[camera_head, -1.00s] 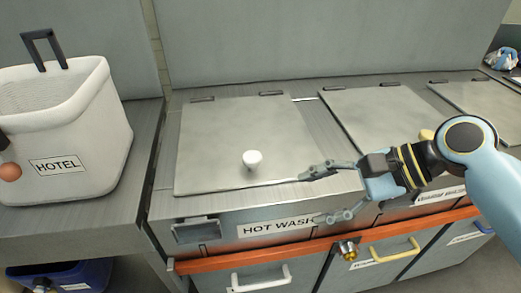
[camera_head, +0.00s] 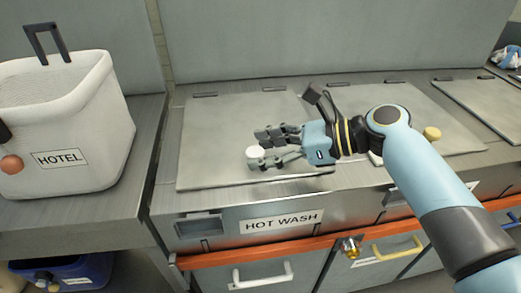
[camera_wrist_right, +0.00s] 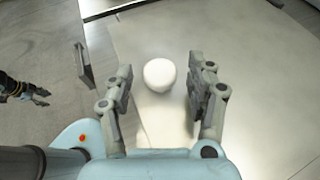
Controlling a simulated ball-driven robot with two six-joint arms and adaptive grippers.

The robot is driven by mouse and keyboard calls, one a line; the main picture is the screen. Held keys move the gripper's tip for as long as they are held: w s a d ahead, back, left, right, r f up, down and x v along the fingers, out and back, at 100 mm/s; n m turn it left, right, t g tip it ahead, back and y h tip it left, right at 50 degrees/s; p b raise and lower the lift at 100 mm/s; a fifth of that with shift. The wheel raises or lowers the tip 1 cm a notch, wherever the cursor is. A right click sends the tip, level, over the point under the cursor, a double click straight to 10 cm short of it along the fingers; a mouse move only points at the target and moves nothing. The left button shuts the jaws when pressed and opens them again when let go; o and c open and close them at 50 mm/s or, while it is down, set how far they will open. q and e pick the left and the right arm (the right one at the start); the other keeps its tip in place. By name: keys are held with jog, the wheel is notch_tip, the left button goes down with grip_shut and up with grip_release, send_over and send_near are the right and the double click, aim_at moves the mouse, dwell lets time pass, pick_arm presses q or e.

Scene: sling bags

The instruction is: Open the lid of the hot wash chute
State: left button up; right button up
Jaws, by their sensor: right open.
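The hot wash chute lid (camera_head: 215,125) is a flat grey metal panel, lying closed on the counter above the HOT WASH label (camera_head: 281,222). A white round knob (camera_head: 256,152) stands near its front edge. My right gripper (camera_head: 258,149) is open at the knob. In the right wrist view the knob (camera_wrist_right: 160,74) sits between the two open fingers (camera_wrist_right: 160,78), with a gap on each side. My left gripper (camera_wrist_right: 40,97) shows small at the left edge of the right wrist view, too small to tell its state.
A white HOTEL bag (camera_head: 62,130) stands on the counter at left. A second lid with a yellow knob (camera_head: 432,133) lies to the right. An orange rail (camera_head: 225,257) runs along the front, above drawers with handles.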

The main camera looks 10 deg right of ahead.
jog(key=shift+w+a+f, duration=0.15)
jog(key=shift+a+f, duration=0.05)
jog(key=shift+a, duration=0.25)
jog(key=shift+c, duration=0.2)
grip_shut()
